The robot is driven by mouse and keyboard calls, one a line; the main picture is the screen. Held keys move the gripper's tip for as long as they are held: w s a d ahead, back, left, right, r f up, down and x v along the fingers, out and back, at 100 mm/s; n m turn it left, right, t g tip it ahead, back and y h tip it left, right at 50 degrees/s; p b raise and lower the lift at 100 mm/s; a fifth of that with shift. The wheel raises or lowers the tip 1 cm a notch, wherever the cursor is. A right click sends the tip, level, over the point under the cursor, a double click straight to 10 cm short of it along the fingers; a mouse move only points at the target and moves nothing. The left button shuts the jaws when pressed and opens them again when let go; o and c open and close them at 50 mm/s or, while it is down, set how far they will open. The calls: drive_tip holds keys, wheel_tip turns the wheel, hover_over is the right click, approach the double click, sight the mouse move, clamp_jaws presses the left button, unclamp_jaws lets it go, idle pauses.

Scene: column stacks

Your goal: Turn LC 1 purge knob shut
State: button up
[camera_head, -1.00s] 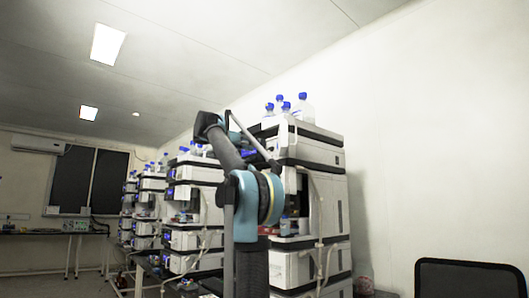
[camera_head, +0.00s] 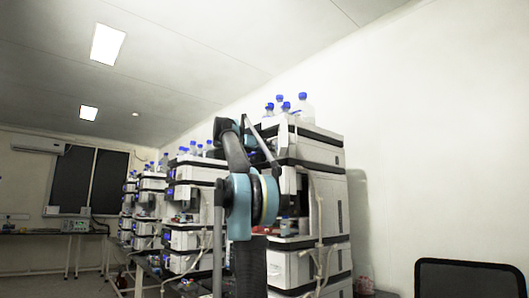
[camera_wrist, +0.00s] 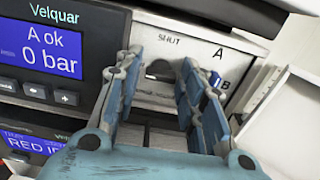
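In the wrist view, a dark round knob or opening (camera_wrist: 159,70) sits on a pale front panel (camera_wrist: 183,32) below the printed word SHUT. I take it for the purge knob; its lower part is grey and its pointer direction is unclear. My gripper (camera_wrist: 160,64) is open, with one blue-padded finger on each side of it and gaps between. Whether the fingertips touch the panel cannot be told. In the head view, my arm hides the gripper and the knob.
A small blue part (camera_wrist: 215,79) sits beside the letters A and B, close to my right finger. A second display (camera_wrist: 32,144) lies below. In the head view, the instrument stack (camera_head: 313,190) bears blue-capped bottles (camera_head: 303,104); a black chair (camera_head: 470,278) stands right.

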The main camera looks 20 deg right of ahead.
drive_tip(key=c, duration=0.8)
drive_tip(key=shift+m, duration=0.3)
drive_tip(key=m, duration=0.8)
drive_tip(key=shift+s+m, duration=0.1)
drive_tip(key=shift+m, duration=0.3)
drive_tip(key=m, duration=0.4)
drive_tip(key=shift+f+m, duration=0.1)
drive_tip(key=shift+m, duration=0.2)
drive_tip(key=shift+f+m, duration=0.1)
drive_tip(key=shift+m, duration=1.9)
drive_tip(key=shift+s, duration=0.1)
